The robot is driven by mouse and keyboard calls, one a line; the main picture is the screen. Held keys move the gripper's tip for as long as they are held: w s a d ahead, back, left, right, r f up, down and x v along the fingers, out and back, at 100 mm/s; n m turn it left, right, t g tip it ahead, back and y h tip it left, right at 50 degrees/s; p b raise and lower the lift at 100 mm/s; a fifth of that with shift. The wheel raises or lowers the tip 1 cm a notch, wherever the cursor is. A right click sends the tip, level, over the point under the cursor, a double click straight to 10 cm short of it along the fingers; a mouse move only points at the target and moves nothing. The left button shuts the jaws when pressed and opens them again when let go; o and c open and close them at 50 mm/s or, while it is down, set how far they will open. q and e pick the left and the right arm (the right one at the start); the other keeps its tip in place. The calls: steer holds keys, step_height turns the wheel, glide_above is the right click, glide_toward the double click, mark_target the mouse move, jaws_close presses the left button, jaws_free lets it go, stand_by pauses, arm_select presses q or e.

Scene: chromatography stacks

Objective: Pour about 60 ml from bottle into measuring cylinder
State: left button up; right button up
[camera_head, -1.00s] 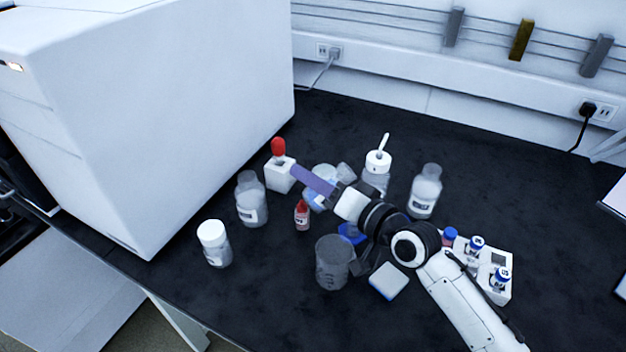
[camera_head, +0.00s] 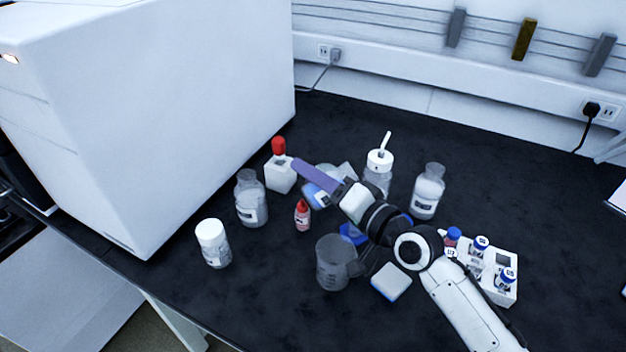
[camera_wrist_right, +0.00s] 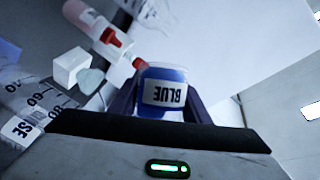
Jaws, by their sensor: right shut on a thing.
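My right gripper (camera_head: 316,180) reaches in from the lower right, its purple finger pointing left. In the right wrist view its dark fingers close on both sides of a bottle of blue liquid (camera_wrist_right: 163,75). The bottle's white label reads BLUE and appears upside down. In the head view the bottle is largely hidden by the finger. A clear graduated vessel (camera_wrist_right: 40,98) with 60 and 40 marks lies left of the bottle in the wrist view. I cannot tell surely whether it is the measuring cylinder. My left gripper is not in view.
A graduated beaker (camera_head: 333,268) stands below the right gripper. Glass bottles (camera_head: 250,203) (camera_head: 427,192), a white-capped jar (camera_head: 212,243), small red bottle (camera_head: 302,215), red-topped white bottle (camera_head: 279,172) and vial rack (camera_head: 503,285) surround the arm. A large white machine (camera_head: 170,110) blocks the left.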

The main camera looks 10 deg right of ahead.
steer(key=shift+r, duration=0.15)
steer(key=shift+r+m, duration=0.35)
steer(key=shift+m, duration=0.25)
steer(key=shift+t+b, duration=0.3)
steer(key=shift+b, duration=0.1)
steer(key=shift+r+m+y, duration=0.3)
steer(key=shift+r+m, duration=0.05)
steer(key=shift+m, duration=0.15)
steer(key=shift+r+m+t+b, duration=0.3)
steer(key=shift+r+m+b, duration=0.1)
steer(key=shift+m, duration=0.1)
steer(key=shift+r, duration=0.1)
stand_by(0.3)
